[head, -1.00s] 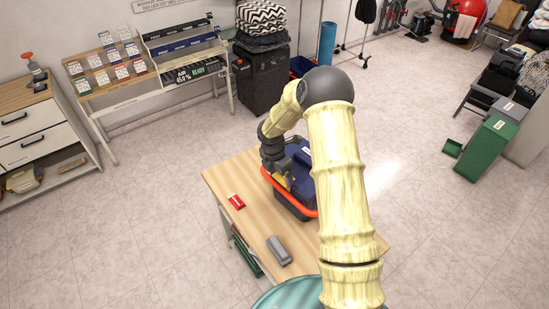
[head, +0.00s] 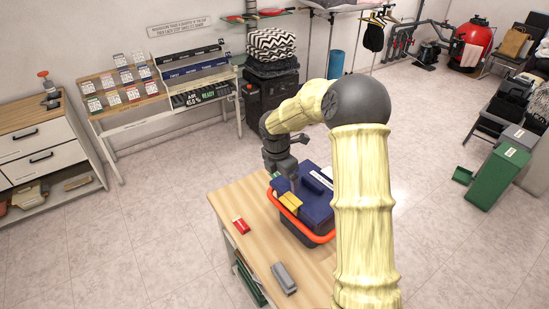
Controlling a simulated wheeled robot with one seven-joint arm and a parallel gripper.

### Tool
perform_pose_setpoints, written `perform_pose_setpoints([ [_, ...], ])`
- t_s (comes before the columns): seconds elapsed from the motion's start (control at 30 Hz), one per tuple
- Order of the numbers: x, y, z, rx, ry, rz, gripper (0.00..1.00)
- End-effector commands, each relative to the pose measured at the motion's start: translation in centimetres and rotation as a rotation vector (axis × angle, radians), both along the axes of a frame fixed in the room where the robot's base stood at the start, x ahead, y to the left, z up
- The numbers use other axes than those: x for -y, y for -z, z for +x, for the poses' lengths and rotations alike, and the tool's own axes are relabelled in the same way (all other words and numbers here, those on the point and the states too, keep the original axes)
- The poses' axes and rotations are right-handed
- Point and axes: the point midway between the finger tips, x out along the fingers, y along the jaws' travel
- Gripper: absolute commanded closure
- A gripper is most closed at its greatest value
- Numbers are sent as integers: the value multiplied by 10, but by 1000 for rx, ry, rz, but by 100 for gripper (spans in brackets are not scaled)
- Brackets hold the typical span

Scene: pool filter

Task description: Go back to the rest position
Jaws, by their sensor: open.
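My arm, in a pale yellow sleeve, reaches up and over the wooden table in the head view. My gripper (head: 288,180) points down at the far left side of the blue toolbox (head: 314,205). It is open, but its fingertips are small and partly lost against the box, so I cannot tell whether they touch it. The toolbox has a dark lid, a yellow part and an orange handle (head: 287,207) lowered around its front. My arm hides the table's right part.
On the table (head: 246,200) lie a red item (head: 241,226) and a grey block (head: 284,278). A sloped display rack (head: 150,95) and a drawer cabinet (head: 40,150) stand behind left. A black bin (head: 268,97) stands behind. Floor around the table is clear.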

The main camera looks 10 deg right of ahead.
Motion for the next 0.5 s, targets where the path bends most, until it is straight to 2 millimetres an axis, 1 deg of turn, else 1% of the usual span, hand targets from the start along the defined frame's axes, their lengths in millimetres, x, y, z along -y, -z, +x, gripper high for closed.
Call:
perform_pose_setpoints([
  [0.17,-1,0,-2,3,12,1,10],
  [0.27,-3,-1,-11,13,77,9,10],
  [0.37,-5,-4,-30,34,218,27,10],
  [0.47,-6,-7,-57,69,429,57,10],
  [0.5,-7,-8,-69,83,523,72,10],
])
